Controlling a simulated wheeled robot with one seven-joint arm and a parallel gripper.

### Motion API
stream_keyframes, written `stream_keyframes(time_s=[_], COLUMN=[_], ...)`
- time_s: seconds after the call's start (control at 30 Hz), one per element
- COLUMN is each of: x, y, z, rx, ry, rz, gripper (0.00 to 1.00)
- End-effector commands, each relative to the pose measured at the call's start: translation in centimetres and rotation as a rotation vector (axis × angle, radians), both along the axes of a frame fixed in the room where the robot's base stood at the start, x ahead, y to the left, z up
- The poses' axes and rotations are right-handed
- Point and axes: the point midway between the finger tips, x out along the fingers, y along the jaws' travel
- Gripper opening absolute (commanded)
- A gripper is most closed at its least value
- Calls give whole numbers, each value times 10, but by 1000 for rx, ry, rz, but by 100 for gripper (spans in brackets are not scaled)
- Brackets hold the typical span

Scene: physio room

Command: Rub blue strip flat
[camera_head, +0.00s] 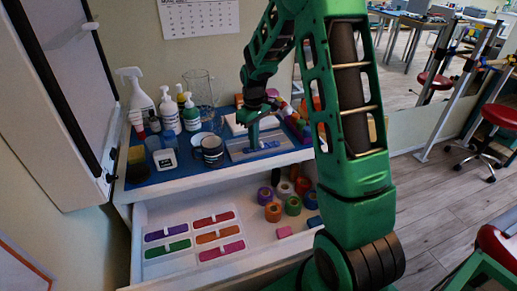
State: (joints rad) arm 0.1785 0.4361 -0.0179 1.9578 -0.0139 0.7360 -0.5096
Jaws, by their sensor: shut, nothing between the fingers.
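The blue strip (270,145) appears to lie on a grey-blue board (237,155) on the blue-topped cabinet. It is small in this view, and my gripper hides part of it. My green gripper (254,148) points down over the board and is shut with nothing in it. Its tips are at or just above the strip; I cannot tell whether they touch it. I cannot see whether the strip is fully flat.
Bottles (168,112), a glass jug (201,90) and a striped mug (212,150) stand left of the board. Coloured items (297,122) crowd its right. Below, an open drawer (190,212) holds coloured strips and tape rolls (273,211).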

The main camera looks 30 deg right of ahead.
Motion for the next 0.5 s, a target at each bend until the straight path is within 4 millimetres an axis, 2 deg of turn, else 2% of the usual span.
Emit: stream_keyframes(time_s=[0.3,0.5], x=[-2,-1], y=[-9,-8], z=[2,1], rx=[-1,0], ry=[-1,-1], rz=[-2,0], gripper=[0,0])
